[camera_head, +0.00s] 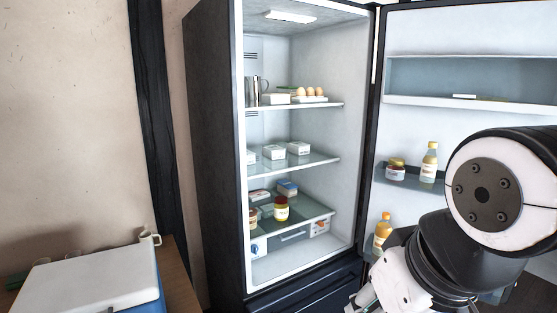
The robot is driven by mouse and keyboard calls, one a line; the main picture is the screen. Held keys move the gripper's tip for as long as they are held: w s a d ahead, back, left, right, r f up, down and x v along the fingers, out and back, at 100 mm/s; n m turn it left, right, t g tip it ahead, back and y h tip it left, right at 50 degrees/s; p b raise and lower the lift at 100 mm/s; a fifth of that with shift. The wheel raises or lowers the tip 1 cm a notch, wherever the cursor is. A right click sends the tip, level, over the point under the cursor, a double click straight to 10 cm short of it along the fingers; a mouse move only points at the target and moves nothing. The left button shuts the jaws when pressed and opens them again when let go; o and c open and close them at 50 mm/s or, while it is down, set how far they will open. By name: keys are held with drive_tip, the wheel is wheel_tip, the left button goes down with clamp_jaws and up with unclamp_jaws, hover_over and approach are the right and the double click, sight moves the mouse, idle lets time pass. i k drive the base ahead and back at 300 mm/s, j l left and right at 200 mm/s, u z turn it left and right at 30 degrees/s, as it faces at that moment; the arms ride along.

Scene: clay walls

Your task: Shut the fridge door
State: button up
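The fridge (212,130) stands in the middle of the view with a dark outer body and a lit white interior. Its door (455,30) is wide open, hinged on the right side of the opening, with its inner face toward me. Door shelves hold a jar (396,169) and bottles (429,162). My white and black arm covers the lower right part of the door. My gripper's fingers are not visible; I cannot tell whether the arm touches the door.
Fridge shelves hold eggs (311,93), a metal jug (254,91), white boxes (298,148) and jars (281,208). A white-lidded blue cooler (90,282) and a small cup (149,236) are on a wooden surface at lower left. A dark post (154,120) stands left of the fridge.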

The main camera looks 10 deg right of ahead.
sight(403, 126)
drive_tip(key=i+l+z, duration=0.1)
drive_tip(key=z, duration=1.15)
drive_tip(key=i+l+z, duration=0.15)
drive_tip(key=i+z, duration=0.6)
drive_tip(key=z, duration=0.2)
drive_tip(key=i+j+z, duration=0.1)
drive_tip(key=i+z, duration=0.4)
drive_tip(key=i+l, duration=0.1)
drive_tip(key=i, duration=0.55)
drive_tip(key=i+l, duration=0.1)
drive_tip(key=i, duration=0.6)
drive_tip(key=i+j+u, duration=0.1)
drive_tip(key=i+u, duration=0.2)
drive_tip(key=i, duration=1.6)
drive_tip(key=i+l+u, duration=0.15)
drive_tip(key=i+u, duration=0.3)
drive_tip(key=i+l+u, duration=0.25)
drive_tip(key=i+u, duration=0.25)
drive_tip(key=k+u, duration=0.1)
drive_tip(key=u, duration=3.45)
drive_tip(key=i+l+z, duration=0.15)
drive_tip(key=l, duration=0.15)
